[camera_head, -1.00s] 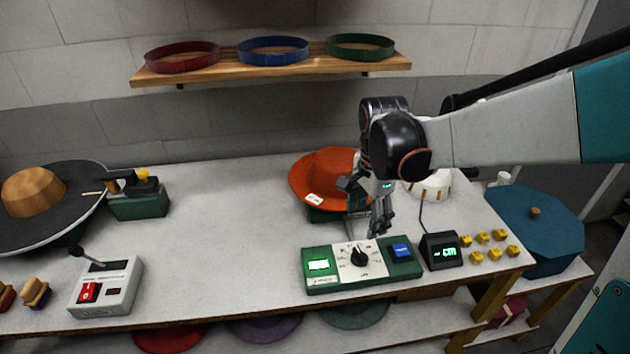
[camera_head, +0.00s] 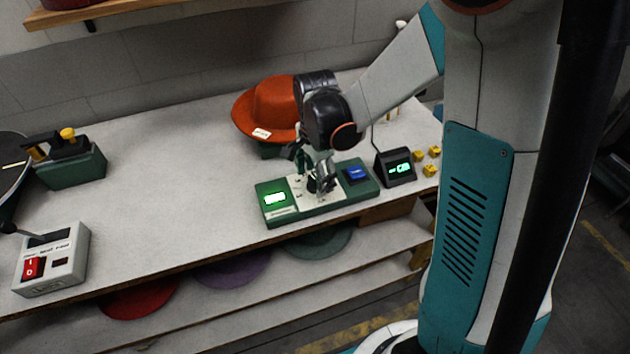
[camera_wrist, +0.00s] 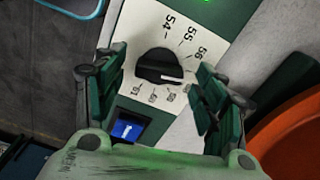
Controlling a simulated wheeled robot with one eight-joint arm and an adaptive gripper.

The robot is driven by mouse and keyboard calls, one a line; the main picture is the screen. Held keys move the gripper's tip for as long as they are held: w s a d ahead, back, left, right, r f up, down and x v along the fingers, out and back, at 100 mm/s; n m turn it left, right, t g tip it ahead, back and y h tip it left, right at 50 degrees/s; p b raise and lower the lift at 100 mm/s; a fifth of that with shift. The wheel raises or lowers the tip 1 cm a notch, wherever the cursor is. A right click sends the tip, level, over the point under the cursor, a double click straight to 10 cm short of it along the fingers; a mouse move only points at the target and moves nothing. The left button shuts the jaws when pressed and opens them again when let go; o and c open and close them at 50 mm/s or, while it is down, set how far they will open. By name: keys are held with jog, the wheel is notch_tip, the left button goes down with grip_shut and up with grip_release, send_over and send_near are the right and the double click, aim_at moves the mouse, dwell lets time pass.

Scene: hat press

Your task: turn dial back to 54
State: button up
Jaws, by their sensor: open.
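The dial (camera_wrist: 158,66) is a black knob on a white scale plate (camera_wrist: 150,25) in the wrist view. Its white mark points right, away from 54, towards numbers past 56 that a finger partly hides. My gripper (camera_wrist: 161,68) is open, with one green finger on each side of the knob. Contact with the knob cannot be told. The green dial box (camera_head: 275,213) sits near the table's front edge in the head view, where my gripper (camera_head: 320,182) hides most of the dial.
A black "cm" readout (camera_head: 396,168) stands to the right, by yellow blocks (camera_head: 431,170). An orange hat (camera_head: 274,105) is behind. The table's middle left is clear.

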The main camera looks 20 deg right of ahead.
jog(key=shift+f, duration=0.55)
jog(key=c, duration=1.1)
jog(key=shift+o, duration=0.2)
